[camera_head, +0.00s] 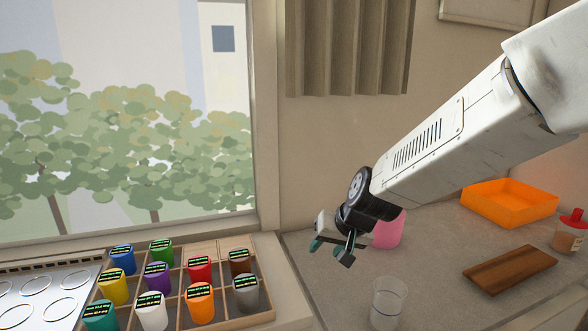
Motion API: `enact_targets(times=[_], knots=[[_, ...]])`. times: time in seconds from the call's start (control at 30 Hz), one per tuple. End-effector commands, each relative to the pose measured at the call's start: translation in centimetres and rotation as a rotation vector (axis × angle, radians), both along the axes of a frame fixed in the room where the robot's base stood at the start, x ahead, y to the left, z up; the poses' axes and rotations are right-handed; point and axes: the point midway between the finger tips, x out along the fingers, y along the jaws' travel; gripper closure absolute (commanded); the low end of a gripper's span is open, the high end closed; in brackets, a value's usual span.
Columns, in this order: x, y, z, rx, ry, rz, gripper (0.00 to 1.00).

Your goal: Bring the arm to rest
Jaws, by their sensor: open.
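My white arm reaches in from the upper right and slants down to the left. My gripper (331,251) hangs in the air over the left part of the grey counter (438,275). Its two dark fingers with teal pads are apart, with nothing between them. A pink cup (389,230) stands on the counter behind the wrist and is partly hidden by it. A clear cup (387,303) stands nearer, below and to the right of the gripper.
A wooden divided rack (262,317) with several coloured, labelled jars stands left, beside a hob (45,296). An orange tray (510,203), a wooden board (510,269) and a red-capped jar (570,236) are right. A window and curtain are behind.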

Motion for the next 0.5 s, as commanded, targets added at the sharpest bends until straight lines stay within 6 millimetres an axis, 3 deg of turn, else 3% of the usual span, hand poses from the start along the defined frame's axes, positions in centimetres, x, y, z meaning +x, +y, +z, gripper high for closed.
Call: enact_targets(times=[0.03, 0.1, 0.3, 0.4, 0.5], knots=[[-3.2, -1.5, 1.1, -0.015, 0.066, 0.034, 0.57], [-7.7, -3.6, 2.0, -0.052, 0.163, 0.074, 0.57], [-19.3, -10.5, 4.3, -0.189, 0.386, 0.107, 0.57], [-24.2, -13.8, 5.4, -0.259, 0.452, 0.089, 0.57], [-27.8, -16.3, 6.2, -0.313, 0.470, 0.058, 0.57]])
